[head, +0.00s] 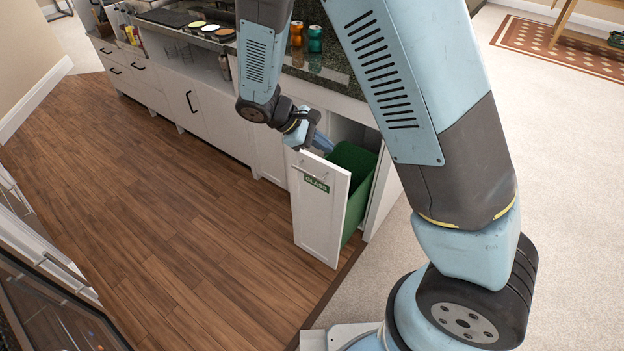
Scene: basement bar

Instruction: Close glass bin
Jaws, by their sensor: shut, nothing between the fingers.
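The glass bin is a pull-out drawer with a white front panel (318,215), a green GLASS label (317,184) and a handle above the label. It stands out from the cabinet, open. A green bin (352,160) shows behind the panel. My gripper (324,144) is at the panel's top edge, over the bin's opening side. It is shut and empty. Its fingertips are small and partly hidden, so I cannot tell if they touch the panel or the bin.
White cabinets (225,125) run to the left of the bin under a dark counter (340,75). Orange and teal cans (315,38) stand on the counter. The wooden floor (150,190) before the drawer is clear. Another counter (50,310) is at the lower left.

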